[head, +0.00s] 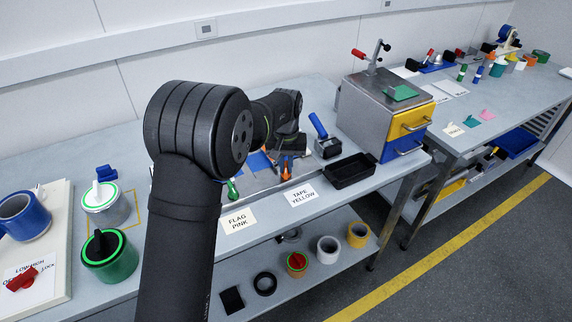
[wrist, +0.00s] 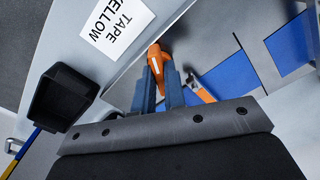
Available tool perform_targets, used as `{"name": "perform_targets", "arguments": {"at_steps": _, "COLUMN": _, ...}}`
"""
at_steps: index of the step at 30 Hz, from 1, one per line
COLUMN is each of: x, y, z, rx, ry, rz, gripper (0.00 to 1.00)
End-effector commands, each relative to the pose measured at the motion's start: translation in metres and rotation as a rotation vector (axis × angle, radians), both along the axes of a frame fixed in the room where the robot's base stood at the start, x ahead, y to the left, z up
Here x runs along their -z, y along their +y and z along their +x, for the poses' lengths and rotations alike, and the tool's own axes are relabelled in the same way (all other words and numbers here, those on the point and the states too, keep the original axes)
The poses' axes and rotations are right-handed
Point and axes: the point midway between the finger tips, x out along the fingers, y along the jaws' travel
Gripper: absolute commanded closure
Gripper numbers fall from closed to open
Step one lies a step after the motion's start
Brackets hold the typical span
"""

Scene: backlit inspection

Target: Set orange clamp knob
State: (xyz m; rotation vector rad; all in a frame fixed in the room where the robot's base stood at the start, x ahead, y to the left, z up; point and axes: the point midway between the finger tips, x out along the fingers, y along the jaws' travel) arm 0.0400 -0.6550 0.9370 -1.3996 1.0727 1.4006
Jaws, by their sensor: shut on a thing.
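The orange clamp knob (wrist: 155,56) is between my gripper's two fingertips (wrist: 159,74) in the wrist view. It has a white mark, and its lower part is hidden between the fingers. In the head view the orange knob (head: 287,167) shows small at the end of my gripper, low over the grey panel on the bench. My gripper is shut on it. A second orange piece (wrist: 201,89) lies just right of the fingers in the wrist view, beside a blue patch (wrist: 232,78).
A black tray (head: 350,171) lies right of my gripper. A label reading TAPE YELLOW (head: 302,195) is at the bench's front edge, beside FLAG PINK (head: 238,219). A metal drawer cabinet (head: 382,108) stands behind right. My arm hides part of the bench.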

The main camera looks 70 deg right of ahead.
Motion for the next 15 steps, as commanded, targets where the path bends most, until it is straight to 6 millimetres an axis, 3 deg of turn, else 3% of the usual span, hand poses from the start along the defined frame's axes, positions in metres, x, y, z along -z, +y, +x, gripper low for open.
{"name": "perform_targets", "arguments": {"at_steps": 15, "x": -0.0013, "y": -0.0007, "z": 0.0000, "rx": 0.488, "ry": 0.000, "rz": -0.003, "gripper": 1.00}}
